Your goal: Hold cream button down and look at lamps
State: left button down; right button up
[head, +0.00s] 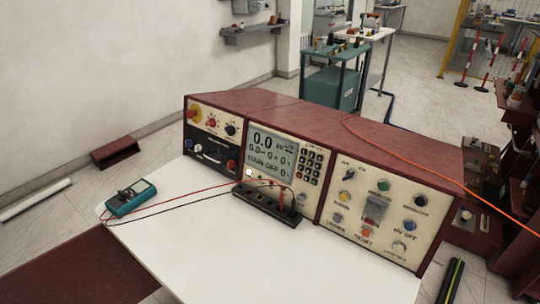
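A dark red control console with cream panels (383,248) stands on a white table (250,262). Its right panel bears several small round lamps or buttons, among them a green one (383,185), a yellow one (344,196), a blue one (409,225) and a red one (366,233). A pale cream or white round button (399,247) sits at the panel's lower right. Another pale round one (338,218) sits at its lower left. I cannot tell whether any lamp is lit. Neither of my grippers is in view.
A teal multimeter (131,198) lies on the table's left, with red and black leads running to a dark terminal block (266,203) before the console's screen (274,155). An orange cable (440,185) crosses the console top. The table front is clear.

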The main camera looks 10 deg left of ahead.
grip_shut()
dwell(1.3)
